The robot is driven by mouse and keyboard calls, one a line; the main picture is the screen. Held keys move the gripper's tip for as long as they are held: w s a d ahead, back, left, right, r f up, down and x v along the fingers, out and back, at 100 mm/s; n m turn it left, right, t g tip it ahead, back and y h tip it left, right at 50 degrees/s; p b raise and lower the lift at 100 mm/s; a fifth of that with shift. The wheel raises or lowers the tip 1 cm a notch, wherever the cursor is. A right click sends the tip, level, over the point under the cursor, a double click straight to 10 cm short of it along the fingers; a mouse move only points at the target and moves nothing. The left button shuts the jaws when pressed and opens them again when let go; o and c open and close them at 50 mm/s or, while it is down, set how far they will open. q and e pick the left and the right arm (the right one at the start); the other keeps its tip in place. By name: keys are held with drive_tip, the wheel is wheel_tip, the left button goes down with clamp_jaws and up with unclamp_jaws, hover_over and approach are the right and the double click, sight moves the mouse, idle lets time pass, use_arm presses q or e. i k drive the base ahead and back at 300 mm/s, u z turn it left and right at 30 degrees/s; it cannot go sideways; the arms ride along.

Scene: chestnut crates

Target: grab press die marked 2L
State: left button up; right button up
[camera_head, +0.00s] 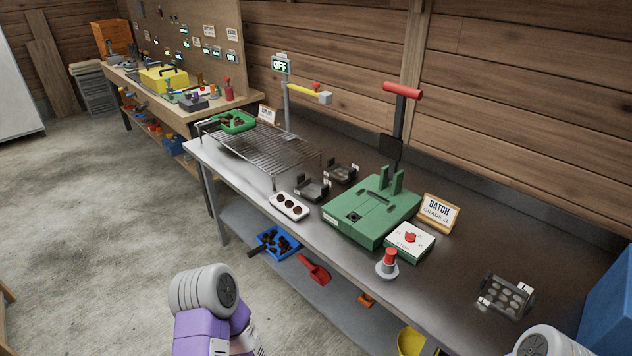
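Three dark metal press dies show on the steel bench. One die (312,189) sits left of the green press, behind a white block with dark round holes. A second die (341,172) sits just behind it, apart from it. A third die (506,297), with several round cups and small white tags, lies alone at the right front of the bench. The marks on all three are too small to read. Only parts of my arms show at the bottom edge; neither gripper's fingers are in view.
The green press (372,215) with its red-handled lever stands mid-bench. A dial box (410,241) and red button (389,262) stand in front. A wire rack (262,150) is at the left. A blue box (609,306) bounds the right end. Bare steel surrounds the third die.

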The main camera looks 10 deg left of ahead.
sight(342, 172)
drive_tip(key=u, duration=2.1)
drive_tip(key=i, duration=2.1)
drive_tip(key=z, duration=2.05)
